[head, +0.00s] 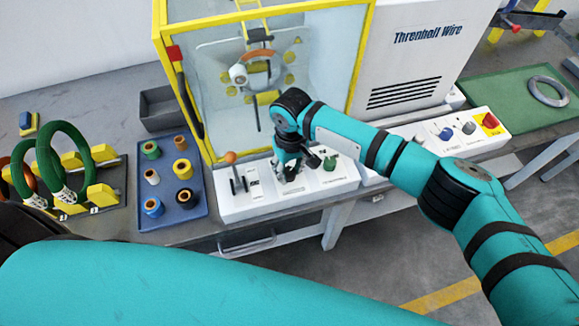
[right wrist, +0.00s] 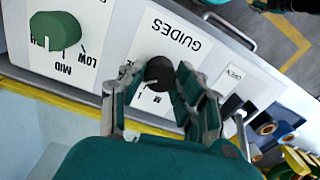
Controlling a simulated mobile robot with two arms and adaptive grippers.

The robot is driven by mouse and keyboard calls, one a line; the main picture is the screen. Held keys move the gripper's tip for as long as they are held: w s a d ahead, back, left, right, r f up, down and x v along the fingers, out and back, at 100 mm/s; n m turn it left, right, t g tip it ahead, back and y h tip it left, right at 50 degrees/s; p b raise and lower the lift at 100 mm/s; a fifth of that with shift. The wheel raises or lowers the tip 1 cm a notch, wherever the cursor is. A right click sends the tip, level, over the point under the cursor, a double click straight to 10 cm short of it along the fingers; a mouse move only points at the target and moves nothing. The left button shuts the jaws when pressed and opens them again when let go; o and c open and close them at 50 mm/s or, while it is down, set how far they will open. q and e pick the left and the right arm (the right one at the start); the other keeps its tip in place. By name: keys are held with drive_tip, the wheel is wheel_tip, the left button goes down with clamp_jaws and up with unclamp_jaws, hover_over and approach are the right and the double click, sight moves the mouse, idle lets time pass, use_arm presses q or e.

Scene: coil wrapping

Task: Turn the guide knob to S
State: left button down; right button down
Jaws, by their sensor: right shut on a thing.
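The dark guide knob (right wrist: 160,72) sits on a white plate marked GUIDES (right wrist: 172,36) in the right wrist view. My right gripper (right wrist: 160,82) has a finger on each side of the knob and is shut on it. The letters M and L show beside the knob; an S cannot be made out, and the knob's pointer is not clear. In the head view my right gripper (head: 288,167) reaches down to the white control panel (head: 265,200) and hides the knob. My left gripper is not in view.
A green knob (right wrist: 55,30) marked MID and LOW is beside the guide knob. A lever with an orange ball (head: 231,158) stands left of my gripper. The yellow-framed machine (head: 205,60) rises behind. A blue tray (head: 165,215) with several spools lies left.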

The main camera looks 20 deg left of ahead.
drive_tip(key=n, duration=1.2)
drive_tip(key=shift+n, duration=0.4)
drive_tip(key=n, duration=0.6)
drive_tip(key=shift+a, duration=0.1)
drive_tip(key=n, duration=0.6)
drive_tip(key=shift+r+n+b, duration=0.1)
drive_tip(key=shift+n+b, duration=0.2)
drive_tip(key=shift+b, duration=0.1)
drive_tip(key=c, duration=0.9)
unclamp_jaws()
drive_tip(key=shift+c, duration=0.2)
